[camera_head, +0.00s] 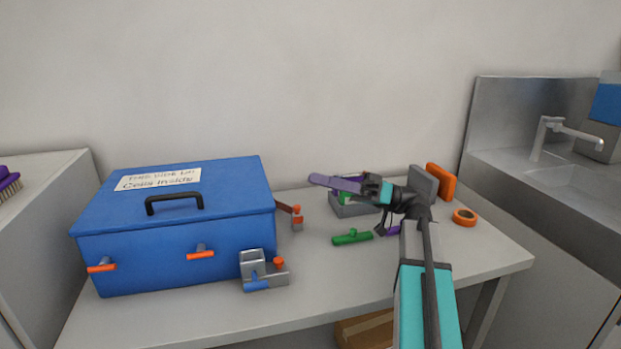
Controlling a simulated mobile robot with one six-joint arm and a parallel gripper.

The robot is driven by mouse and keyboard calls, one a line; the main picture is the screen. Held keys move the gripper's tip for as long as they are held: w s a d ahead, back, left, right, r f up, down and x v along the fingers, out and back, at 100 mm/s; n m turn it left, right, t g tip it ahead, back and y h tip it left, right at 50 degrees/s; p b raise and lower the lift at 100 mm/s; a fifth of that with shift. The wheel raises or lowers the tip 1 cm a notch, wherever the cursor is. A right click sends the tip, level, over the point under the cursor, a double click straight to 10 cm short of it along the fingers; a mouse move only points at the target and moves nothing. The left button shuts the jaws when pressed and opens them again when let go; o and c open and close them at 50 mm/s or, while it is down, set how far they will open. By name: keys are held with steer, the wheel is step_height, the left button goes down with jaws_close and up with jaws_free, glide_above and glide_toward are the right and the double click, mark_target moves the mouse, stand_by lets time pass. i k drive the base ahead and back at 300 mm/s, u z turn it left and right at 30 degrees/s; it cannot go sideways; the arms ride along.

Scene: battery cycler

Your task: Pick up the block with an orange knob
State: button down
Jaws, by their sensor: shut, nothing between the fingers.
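I cannot tell which is the task's block. My gripper (374,189) is shut and empty, pointing left above the grey tray, apart from both pieces. A purple bar extends left from its end; whether it belongs to it is unclear.
The blue box (180,243) with a black handle fills the table's left. A grey tray (352,208) sits beneath my gripper. The front middle of the table is clear.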

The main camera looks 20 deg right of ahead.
mark_target(297, 216)
steer(key=k, duration=1)
